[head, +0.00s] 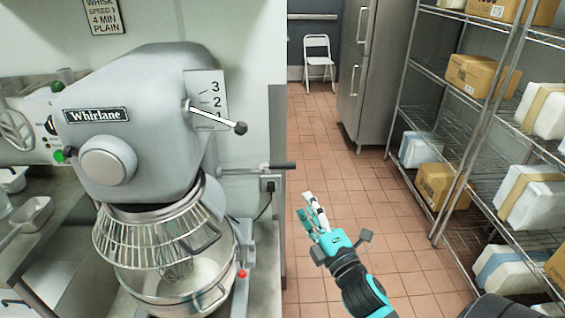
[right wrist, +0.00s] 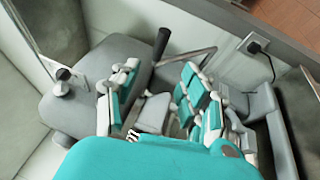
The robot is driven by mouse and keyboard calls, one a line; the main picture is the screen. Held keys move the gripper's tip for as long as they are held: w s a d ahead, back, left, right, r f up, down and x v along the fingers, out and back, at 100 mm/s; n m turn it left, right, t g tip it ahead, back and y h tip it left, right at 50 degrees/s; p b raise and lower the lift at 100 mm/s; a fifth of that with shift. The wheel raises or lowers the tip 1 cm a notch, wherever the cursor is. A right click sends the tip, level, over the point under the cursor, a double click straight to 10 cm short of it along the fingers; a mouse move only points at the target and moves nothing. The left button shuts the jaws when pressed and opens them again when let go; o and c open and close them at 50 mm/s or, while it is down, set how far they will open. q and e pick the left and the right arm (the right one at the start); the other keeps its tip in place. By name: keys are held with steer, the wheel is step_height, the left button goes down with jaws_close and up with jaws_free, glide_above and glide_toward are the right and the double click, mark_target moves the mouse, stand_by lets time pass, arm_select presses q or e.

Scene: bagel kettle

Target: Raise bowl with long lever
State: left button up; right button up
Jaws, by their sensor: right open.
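The grey Whirlane mixer (head: 125,100) stands at the left. Its steel bowl (head: 140,283) hangs below the wire guard (head: 130,245), with a whisk partly inside it. The long lever (head: 278,166) sticks out to the right from the mixer's side, with a dark grip at its end. In the right wrist view the lever's dark grip (right wrist: 160,44) shows beyond the fingers. My right gripper (head: 312,212) is open and empty, in front and to the right of the lever, apart from it. It also shows in the right wrist view (right wrist: 160,90). My left gripper is not in view.
A shorter speed lever (head: 215,118) with a ball knob sits above, by a 1-2-3 plate. A wall socket (head: 270,185) with a cord is below the long lever. Wire shelves (head: 470,110) with boxes stand at the right. The tiled floor (head: 345,175) between is open.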

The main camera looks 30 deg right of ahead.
mark_target(284, 168)
steer(key=p+x, duration=0.3)
steer(key=x, duration=1)
steer(key=shift+w+p, duration=0.3)
steer(key=shift+p, duration=0.05)
steer(key=shift+w, duration=0.6)
jaws_close()
